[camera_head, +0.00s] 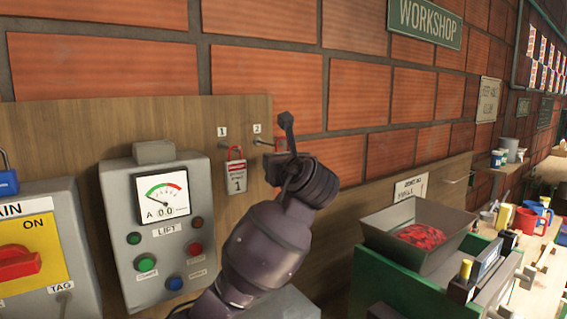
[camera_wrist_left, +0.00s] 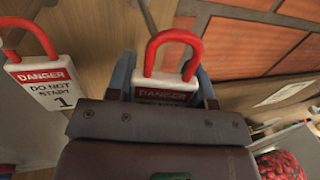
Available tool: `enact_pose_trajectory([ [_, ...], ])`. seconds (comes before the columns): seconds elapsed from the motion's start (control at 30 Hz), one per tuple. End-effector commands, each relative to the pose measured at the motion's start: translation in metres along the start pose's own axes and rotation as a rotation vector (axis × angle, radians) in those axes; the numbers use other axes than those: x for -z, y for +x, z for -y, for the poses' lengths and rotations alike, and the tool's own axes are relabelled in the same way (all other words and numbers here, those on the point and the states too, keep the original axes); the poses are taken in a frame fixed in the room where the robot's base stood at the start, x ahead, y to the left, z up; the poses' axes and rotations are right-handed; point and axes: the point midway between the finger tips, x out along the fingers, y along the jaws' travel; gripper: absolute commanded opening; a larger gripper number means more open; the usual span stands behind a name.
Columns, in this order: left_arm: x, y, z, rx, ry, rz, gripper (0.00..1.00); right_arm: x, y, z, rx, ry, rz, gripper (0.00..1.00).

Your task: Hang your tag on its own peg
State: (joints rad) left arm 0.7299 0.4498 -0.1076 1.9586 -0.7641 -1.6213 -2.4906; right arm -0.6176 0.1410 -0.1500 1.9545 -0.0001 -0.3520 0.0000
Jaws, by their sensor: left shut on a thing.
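My left gripper (camera_head: 280,165) is shut on a white tag with a red loop (camera_wrist_left: 172,85), beside the peg marked 2 (camera_head: 262,143). Its DANGER heading shows in the left wrist view; its lower part and number are hidden behind the gripper. The red loop points up and stands free above the jaws. A peg tip seems close behind the loop; I cannot tell whether it passes through. Another red-looped tag, number 1 (camera_head: 236,178), hangs at the peg marked 1 (camera_head: 224,146); it also shows in the left wrist view (camera_wrist_left: 45,85). My right gripper is out of view.
The pegs stand out from a wooden board (camera_head: 120,125) on a brick wall. A grey lift control box (camera_head: 150,220) with gauge and buttons is at the left, next to a yellow main switch (camera_head: 30,255). A grey hopper (camera_head: 418,225) stands at the right.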

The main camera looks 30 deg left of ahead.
Motion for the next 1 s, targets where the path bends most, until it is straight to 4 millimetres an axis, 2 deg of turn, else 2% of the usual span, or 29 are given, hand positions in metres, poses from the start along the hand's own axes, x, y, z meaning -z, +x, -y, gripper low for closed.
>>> enact_pose_trajectory([
  [0.6,0.004,0.029,-0.008,-0.002,0.001,0.0,0.25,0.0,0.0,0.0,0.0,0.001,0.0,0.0],
  [1.0,0.011,0.038,-0.011,-0.001,-0.001,0.0,0.25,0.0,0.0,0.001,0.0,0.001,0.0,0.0],
])
